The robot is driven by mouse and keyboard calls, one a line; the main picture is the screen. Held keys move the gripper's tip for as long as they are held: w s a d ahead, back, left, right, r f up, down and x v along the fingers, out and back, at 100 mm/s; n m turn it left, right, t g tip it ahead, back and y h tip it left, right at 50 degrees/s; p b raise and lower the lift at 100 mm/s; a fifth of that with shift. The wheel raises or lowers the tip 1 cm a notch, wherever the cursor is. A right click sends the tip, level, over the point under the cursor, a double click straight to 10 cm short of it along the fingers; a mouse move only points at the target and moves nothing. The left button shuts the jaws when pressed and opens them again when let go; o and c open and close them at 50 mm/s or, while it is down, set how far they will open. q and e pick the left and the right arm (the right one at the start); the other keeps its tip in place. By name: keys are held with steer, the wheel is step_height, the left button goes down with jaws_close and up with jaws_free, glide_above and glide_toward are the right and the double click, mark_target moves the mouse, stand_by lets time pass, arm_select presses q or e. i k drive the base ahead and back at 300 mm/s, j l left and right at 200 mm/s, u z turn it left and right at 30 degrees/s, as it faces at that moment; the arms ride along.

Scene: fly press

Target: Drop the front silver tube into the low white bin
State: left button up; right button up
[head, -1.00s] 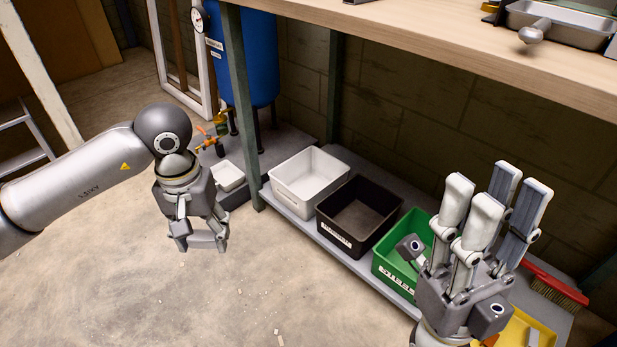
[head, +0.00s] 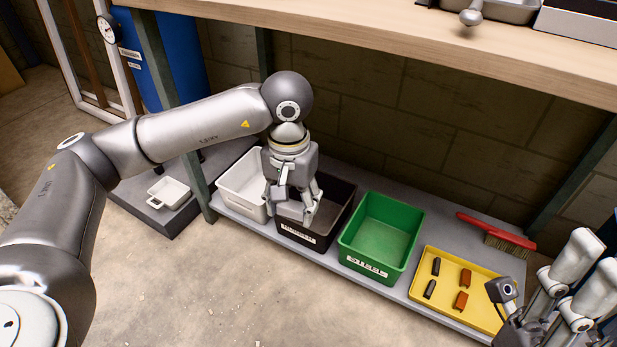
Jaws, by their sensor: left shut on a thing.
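My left gripper (head: 296,200) points down over the black bin (head: 318,240), close to its left side by the white bin. It is shut on a light grey piece, apparently the silver tube (head: 297,211), which is mostly hidden by the fingers and hard to tell from them. The low white bin (head: 232,187) stands on the lower shelf to the left of the black bin, partly behind my gripper. The visible part of its inside looks empty. My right gripper (head: 603,262) is at the lower right edge, fingers up, apparently open and empty, partly cut off.
A green bin (head: 378,240) and a yellow tray (head: 465,265) with several small dark and orange-brown pieces stand right of the black bin. A red brush (head: 500,234) lies behind the tray. The wooden bench top (head: 400,28) overhangs the shelf. A small white tray (head: 170,192) is at left.

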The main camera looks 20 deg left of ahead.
mark_target(257, 197)
steer(key=j+z, duration=0.15)
steer(key=j, duration=0.3)
steer(key=j+z, duration=0.2)
steer(key=j, duration=0.3)
steer(key=k+j+z, duration=0.15)
steer(key=j, duration=0.3)
steer(key=j+z, duration=0.15)
steer(key=j, duration=0.3)
steer(key=k+j+z, duration=0.15)
steer(key=j, duration=0.3)
steer(key=i+j, duration=0.1)
steer(key=j, duration=0.35)
steer(key=i+j, duration=0.1)
steer(key=j, duration=0.35)
steer(key=i+j, duration=0.2)
steer(key=i, duration=0.35)
